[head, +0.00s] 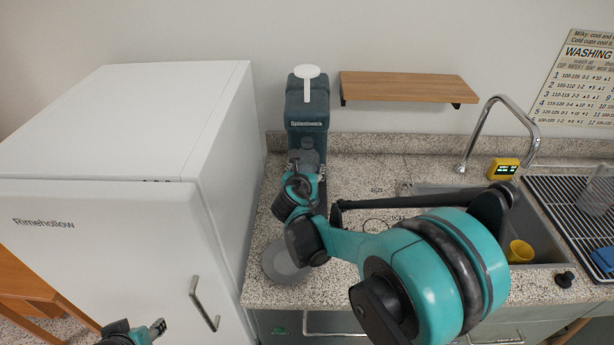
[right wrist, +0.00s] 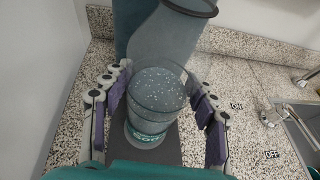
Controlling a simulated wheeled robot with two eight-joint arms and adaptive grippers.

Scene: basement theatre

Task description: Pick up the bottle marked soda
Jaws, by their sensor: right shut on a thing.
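A see-through grey bottle (head: 307,157) stands upright in front of the dark soda machine (head: 306,108). My right gripper (head: 305,176) is shut on the bottle, with a purple-padded finger on each side in the right wrist view (right wrist: 163,112). The arm hides part of the bottle in the head view. My left gripper (head: 156,328) is low at the left, partly cut off by the frame edge and away from the bottle.
A white fridge (head: 130,130) stands close on the left. A wooden shelf (head: 408,87) hangs behind on the wall. A round grey disc (head: 283,264) lies on the speckled counter (head: 258,288). The sink's tap (head: 487,130), a yellow cup (head: 519,251) and a drying rack (head: 570,200) are right.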

